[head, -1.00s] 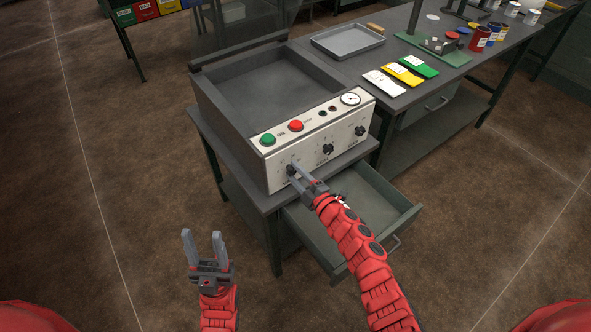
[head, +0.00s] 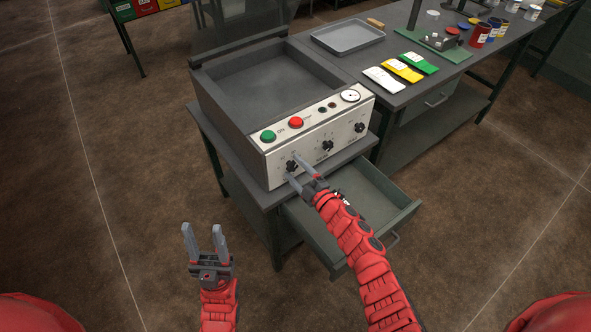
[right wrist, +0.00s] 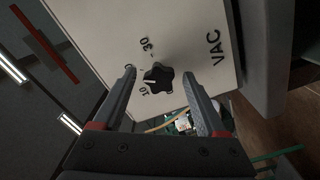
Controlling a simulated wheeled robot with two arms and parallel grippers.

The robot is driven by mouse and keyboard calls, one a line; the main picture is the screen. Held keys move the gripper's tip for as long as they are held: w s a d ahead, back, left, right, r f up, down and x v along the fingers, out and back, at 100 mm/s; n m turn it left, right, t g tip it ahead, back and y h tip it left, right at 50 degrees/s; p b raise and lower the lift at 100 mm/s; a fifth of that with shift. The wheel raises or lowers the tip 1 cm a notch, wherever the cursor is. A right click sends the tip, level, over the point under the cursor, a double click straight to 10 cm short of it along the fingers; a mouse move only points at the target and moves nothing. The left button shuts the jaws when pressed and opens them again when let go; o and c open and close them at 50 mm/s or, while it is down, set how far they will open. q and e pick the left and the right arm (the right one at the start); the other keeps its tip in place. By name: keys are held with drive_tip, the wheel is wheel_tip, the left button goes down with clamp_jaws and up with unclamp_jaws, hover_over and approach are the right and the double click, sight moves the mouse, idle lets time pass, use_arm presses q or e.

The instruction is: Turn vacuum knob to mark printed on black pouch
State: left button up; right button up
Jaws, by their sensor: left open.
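The vacuum knob (right wrist: 158,77) is black and lobed, beside the printed word VAC in the right wrist view. Its white pointer line points left in that view, between the 10 mark and a number partly hidden by a finger. In the head view it is the leftmost knob (head: 292,166) on the machine's pale front panel. My right gripper (right wrist: 159,75) is open, with one finger on each side of the knob and gaps showing. My left gripper (head: 204,228) is open and empty, left of the machine. No black pouch shows; white (head: 384,80), yellow (head: 403,70) and green (head: 419,63) pouches lie on the bench.
The machine (head: 229,121) has two more knobs, green (head: 268,136) and red (head: 296,122) buttons, and a gauge (head: 350,96). An open drawer (head: 404,214) juts out below my right arm. A grey tray (head: 348,48) sits on the bench. Floor around my left gripper is clear.

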drive_tip(key=shift+s+d+f, duration=0.1)
drive_tip(key=shift+s+d, duration=0.2)
drive_tip(key=b+v, duration=0.3)
drive_tip(key=v, duration=1.3)
drive_tip(key=shift+s, duration=0.3)
drive_tip(key=shift+d, duration=0.1)
